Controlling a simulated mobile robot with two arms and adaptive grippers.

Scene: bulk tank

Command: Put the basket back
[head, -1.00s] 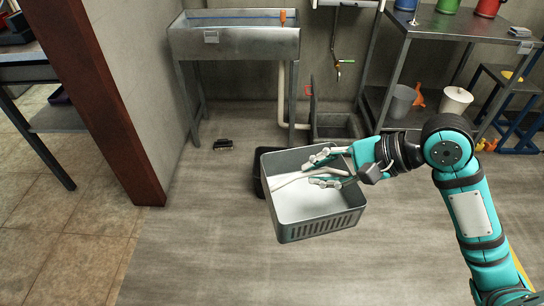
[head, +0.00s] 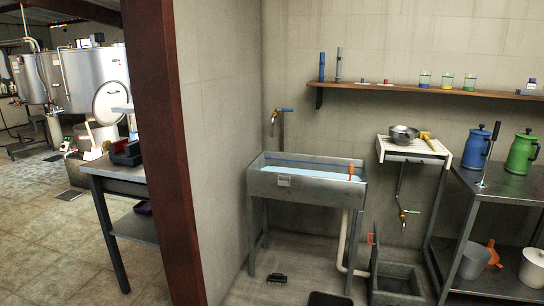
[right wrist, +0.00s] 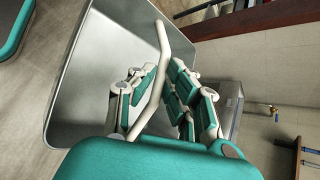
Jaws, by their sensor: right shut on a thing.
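The basket (right wrist: 100,45) is a grey metal box with a pale bent handle (right wrist: 176,37). It shows only in the right wrist view, seen from close up and tilted in the picture. My right gripper (right wrist: 158,85) has its teal and white fingers closed around the handle. Part of the handle is hidden behind the fingers, and I cannot see the inside of the basket fully. Neither the basket nor either gripper is in the head view. My left gripper is in no view.
A metal sink (head: 300,186) on legs holds liquid by the wall. A grey floor box (head: 398,280) with a raised lid stands right of it. A dark mat (head: 330,299) and small dark object (head: 277,278) lie on the floor. A brown post (head: 165,150) and side table (head: 117,184) stand left.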

